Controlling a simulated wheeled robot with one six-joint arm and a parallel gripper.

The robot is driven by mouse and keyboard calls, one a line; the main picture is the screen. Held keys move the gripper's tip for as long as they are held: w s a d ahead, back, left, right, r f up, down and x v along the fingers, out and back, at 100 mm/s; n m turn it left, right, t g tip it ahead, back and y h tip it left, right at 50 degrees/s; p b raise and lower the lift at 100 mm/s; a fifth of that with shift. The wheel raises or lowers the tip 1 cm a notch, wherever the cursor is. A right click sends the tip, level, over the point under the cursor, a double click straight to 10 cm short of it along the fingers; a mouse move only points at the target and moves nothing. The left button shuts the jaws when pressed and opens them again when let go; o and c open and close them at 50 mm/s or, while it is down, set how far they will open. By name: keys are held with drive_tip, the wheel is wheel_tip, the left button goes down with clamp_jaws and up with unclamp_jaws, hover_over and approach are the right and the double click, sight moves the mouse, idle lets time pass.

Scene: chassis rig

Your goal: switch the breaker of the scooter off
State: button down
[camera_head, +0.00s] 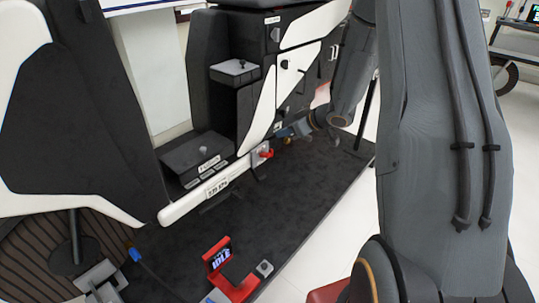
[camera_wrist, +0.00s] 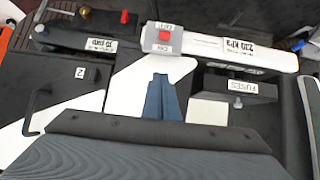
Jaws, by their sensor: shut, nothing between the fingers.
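The breaker is a small light block (camera_wrist: 158,40) with a red switch (camera_wrist: 164,37), at the upper middle of the wrist view. Small labels sit above and below the switch; I cannot read its position for certain. In the head view the red part (camera_head: 266,153) shows at the end of the white bar. My gripper (camera_wrist: 161,80) is shut and empty, its blue fingers pointing at the breaker, with a visible gap in the picture. In the head view my gripper (camera_head: 281,133) is near the breaker, partly hard to make out.
A white bar (camera_wrist: 225,50) with a pressure label runs right of the breaker. A black fuse box (camera_wrist: 238,86) sits below it. A black handle (camera_wrist: 35,108) is at left. In the head view a red stand with a screen (camera_head: 219,258) is on the dark mat (camera_head: 300,195).

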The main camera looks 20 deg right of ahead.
drive_tip(key=shift+f, duration=0.2)
drive_tip(key=b, duration=0.3)
hover_over(266, 154)
wheel_tip(266, 154, down, 7)
drive_tip(key=shift+w+d+r, duration=0.1)
drive_tip(key=shift+d, duration=0.05)
drive_tip(key=shift+s+d+f+b, duration=0.2)
drive_tip(key=shift+s+d+f, duration=0.1)
drive_tip(key=shift+f, duration=0.25)
drive_tip(key=shift+s+d+f+b, duration=0.2)
drive_tip(key=shift+s+f, duration=0.1)
drive_tip(key=shift+f, duration=0.2)
drive_tip(key=shift+s+f, duration=0.25)
drive_tip(key=shift+f, duration=0.25)
drive_tip(key=shift+d, duration=0.15)
